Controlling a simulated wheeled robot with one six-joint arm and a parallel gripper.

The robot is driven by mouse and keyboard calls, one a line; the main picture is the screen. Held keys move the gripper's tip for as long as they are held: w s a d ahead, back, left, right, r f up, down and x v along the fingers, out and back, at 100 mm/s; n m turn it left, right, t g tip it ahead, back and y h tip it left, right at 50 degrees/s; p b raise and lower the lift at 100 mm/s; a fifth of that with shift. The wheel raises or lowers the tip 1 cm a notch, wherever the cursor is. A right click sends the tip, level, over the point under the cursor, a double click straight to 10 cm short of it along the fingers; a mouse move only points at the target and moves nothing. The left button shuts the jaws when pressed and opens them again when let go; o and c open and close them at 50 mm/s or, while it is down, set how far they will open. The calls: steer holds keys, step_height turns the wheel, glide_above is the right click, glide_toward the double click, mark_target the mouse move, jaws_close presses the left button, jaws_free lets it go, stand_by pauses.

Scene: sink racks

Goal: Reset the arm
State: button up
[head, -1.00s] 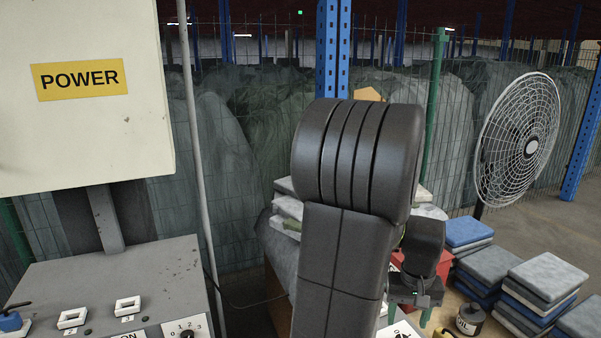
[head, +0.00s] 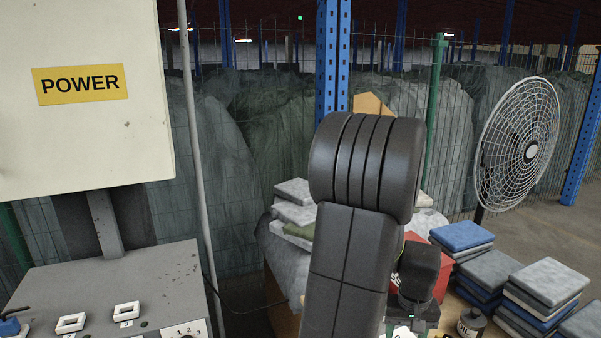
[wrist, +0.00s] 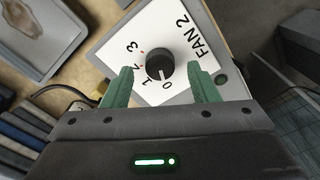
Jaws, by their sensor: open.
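My arm (head: 350,260) rises dark grey through the middle of the head view. My gripper (wrist: 160,68) shows in the wrist view as two green fingers, open and apart. A black round knob (wrist: 159,64) lies between and just beyond the fingertips in that picture, on a white plate (wrist: 196,24) marked FAN 2 and 0 to 3. The fingers hold nothing, and I cannot tell whether they touch the knob. The knob's exact setting is unclear. In the head view the gripper's dark wrist part shows behind the arm, and the fingertips are hidden.
A grey control panel (head: 160,285) with switches stands at left under a POWER box (head: 80,140). A red box (head: 428,255), an oil can (head: 471,323) and stacked cloths (head: 545,283) lie at right. A round fan (head: 518,143) stands behind. A grey tray (wrist: 45,35) shows in the wrist view.

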steer(key=shift+f, duration=0.9)
steer(key=shift+r+m, duration=0.1)
steer(key=shift+m, duration=0.4)
steer(key=m, duration=0.3)
steer(key=shift+r+m, duration=0.1)
steer(key=shift+m, duration=0.3)
steer(key=m, duration=0.5)
steer(key=shift+p, duration=0.4)
steer(key=m, duration=0.5)
steer(key=shift+m+p, duration=0.3)
steer(key=shift+m, duration=0.1)
steer(key=m, duration=0.5)
steer(key=shift+m+p, duration=0.3)
steer(key=shift+p, duration=0.1)
